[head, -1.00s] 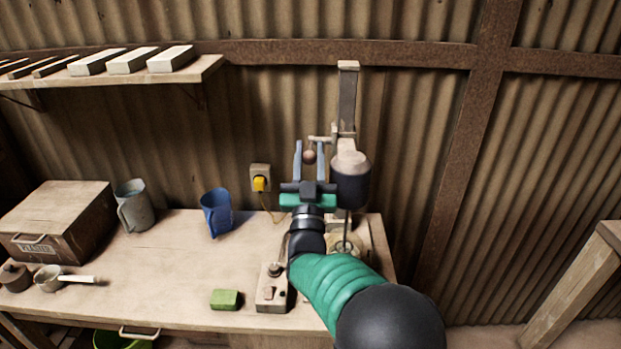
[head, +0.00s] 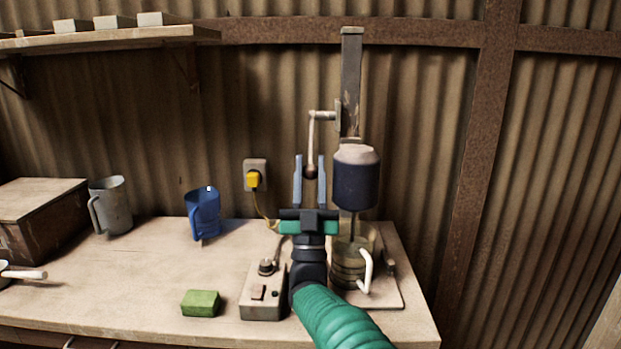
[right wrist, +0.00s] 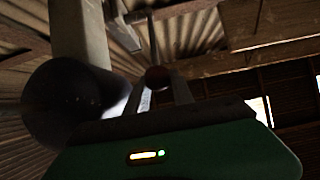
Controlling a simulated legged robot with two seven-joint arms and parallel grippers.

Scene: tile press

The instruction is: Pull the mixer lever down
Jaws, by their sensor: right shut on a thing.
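The mixer stands at the right end of the bench, with an upright post (head: 350,85) and a dark motor head (head: 356,182). Its lever (head: 312,140) hangs downward from a pivot on the post and ends in a dark red-brown knob. My right gripper (head: 310,172) is shut on this knob, one finger on each side. The knob also shows between the fingers in the right wrist view (right wrist: 157,77). A jug with a white handle (head: 366,272) stands under the motor head, around the mixing shaft. My left gripper is in neither view.
A switch box (head: 263,293) and a green sponge (head: 201,303) lie near the bench front. A blue jug (head: 203,213), a grey jug (head: 112,205) and a wooden box (head: 38,212) stand further left. A yellow plug (head: 253,180) is in the wall socket. The middle bench is clear.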

